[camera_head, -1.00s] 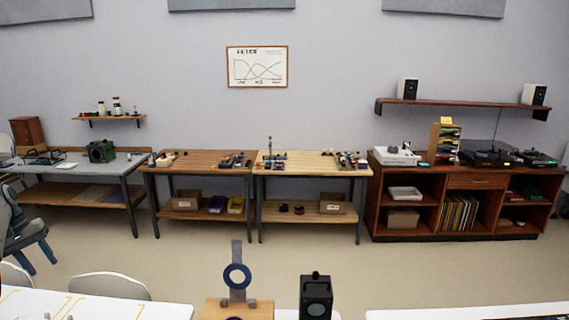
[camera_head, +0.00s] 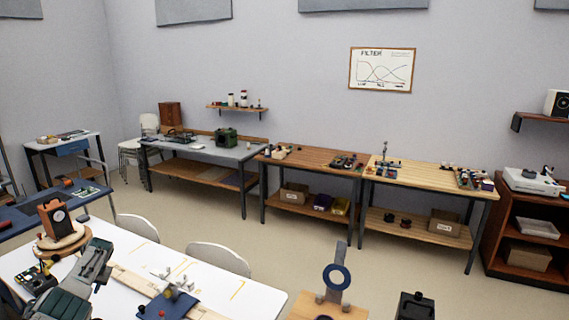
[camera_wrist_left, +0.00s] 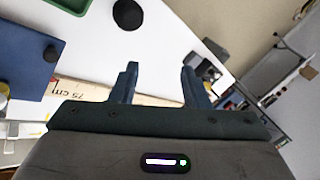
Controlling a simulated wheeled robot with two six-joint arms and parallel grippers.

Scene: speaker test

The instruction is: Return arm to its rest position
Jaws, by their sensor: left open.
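My left arm (camera_head: 68,283) reaches in from the lower left in the head view, over the white table (camera_head: 250,297). In the left wrist view my left gripper (camera_wrist_left: 160,82) has its two dark fingers spread apart with nothing between them. The white tabletop lies beyond the fingers. My right gripper is not in view.
By the left arm are a wooden ruler (camera_wrist_left: 75,92), a blue board (camera_wrist_left: 32,62), a black disc (camera_wrist_left: 127,14) and a green tray (camera_wrist_left: 62,6). A speaker on a round wooden stand (camera_head: 60,238) is near the arm. White chairs (camera_head: 218,256) stand behind the table.

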